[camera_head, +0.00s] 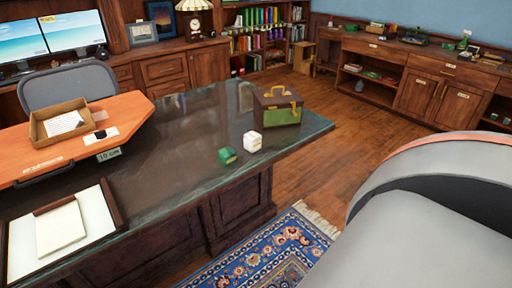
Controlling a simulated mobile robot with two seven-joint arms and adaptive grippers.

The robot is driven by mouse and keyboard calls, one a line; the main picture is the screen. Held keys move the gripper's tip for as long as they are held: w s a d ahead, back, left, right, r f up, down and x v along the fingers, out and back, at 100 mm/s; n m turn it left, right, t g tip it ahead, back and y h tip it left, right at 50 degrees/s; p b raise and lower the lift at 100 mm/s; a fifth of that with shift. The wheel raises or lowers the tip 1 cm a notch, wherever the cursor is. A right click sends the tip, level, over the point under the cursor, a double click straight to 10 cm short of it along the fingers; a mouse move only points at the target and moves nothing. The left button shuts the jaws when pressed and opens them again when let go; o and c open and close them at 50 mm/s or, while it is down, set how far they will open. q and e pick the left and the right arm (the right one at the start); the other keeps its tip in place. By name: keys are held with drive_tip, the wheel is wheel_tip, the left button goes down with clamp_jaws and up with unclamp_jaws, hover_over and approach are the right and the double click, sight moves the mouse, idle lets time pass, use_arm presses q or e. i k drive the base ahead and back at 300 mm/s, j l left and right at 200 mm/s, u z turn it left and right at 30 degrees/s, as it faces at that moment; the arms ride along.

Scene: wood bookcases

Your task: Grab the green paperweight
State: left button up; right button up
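A green and brown box with a handle on top (278,108) stands farther back near the desk's right corner. Neither of my grippers shows in the head view.
A letter tray (60,237) with paper lies at the desk's front left. An orange board (30,168) carries a cardboard box (45,130). A patterned rug (265,255) lies before the desk. A large grey rounded part of mine fills the lower right. Bookcases and cabinets line the back.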

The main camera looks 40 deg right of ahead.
sight(226, 156)
drive_tip(key=z, duration=1.15)
